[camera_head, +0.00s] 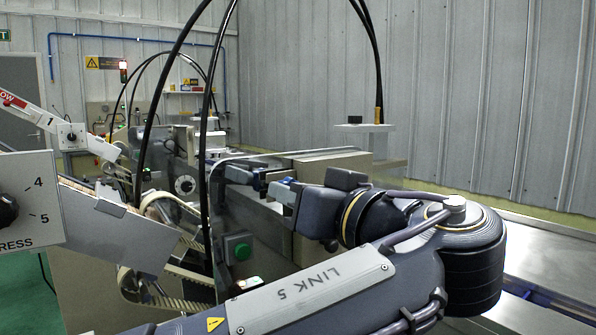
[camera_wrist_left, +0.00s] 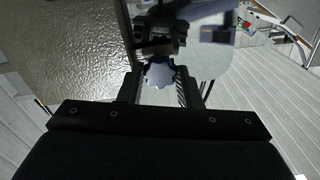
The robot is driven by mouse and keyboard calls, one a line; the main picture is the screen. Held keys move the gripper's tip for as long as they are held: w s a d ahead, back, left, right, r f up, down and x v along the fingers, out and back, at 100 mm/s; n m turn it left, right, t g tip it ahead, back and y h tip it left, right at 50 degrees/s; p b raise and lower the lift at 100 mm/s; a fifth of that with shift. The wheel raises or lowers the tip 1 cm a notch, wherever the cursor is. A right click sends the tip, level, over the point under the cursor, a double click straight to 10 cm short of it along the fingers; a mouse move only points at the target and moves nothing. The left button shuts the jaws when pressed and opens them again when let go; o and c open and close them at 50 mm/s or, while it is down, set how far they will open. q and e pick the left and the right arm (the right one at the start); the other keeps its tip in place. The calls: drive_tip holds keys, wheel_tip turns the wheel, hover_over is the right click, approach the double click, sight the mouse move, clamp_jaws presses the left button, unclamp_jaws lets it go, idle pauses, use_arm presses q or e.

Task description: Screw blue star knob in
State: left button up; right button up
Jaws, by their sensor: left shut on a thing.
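The blue star knob (camera_wrist_left: 158,76) shows pale blue and lobed in the left wrist view. It sits between the two fingers of my left gripper (camera_wrist_left: 159,88), which is shut on it. How deep the knob's thread sits is hidden. My right gripper is not in view.
The wrapper machine (camera_head: 320,165) extends behind my left gripper. Black cables (camera_head: 206,120) arch in front of it. A green button (camera_head: 238,247) is below the gripper. A panel with a dial (camera_head: 30,205) and a tilted chute (camera_head: 50,120) stand at the left.

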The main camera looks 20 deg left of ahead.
use_arm(q)
drive_tip(key=m+p, duration=1.6)
drive_tip(key=shift+f+p, duration=0.1)
drive_tip(key=shift+p, duration=0.2)
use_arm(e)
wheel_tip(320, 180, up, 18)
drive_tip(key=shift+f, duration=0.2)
use_arm(q)
drive_tip(key=o, duration=0.9)
drive_tip(key=shift+c, duration=0.2)
drive_tip(key=n+b, duration=2.6)
drive_tip(key=n, duration=0.1)
drive_tip(key=shift+n, duration=0.3)
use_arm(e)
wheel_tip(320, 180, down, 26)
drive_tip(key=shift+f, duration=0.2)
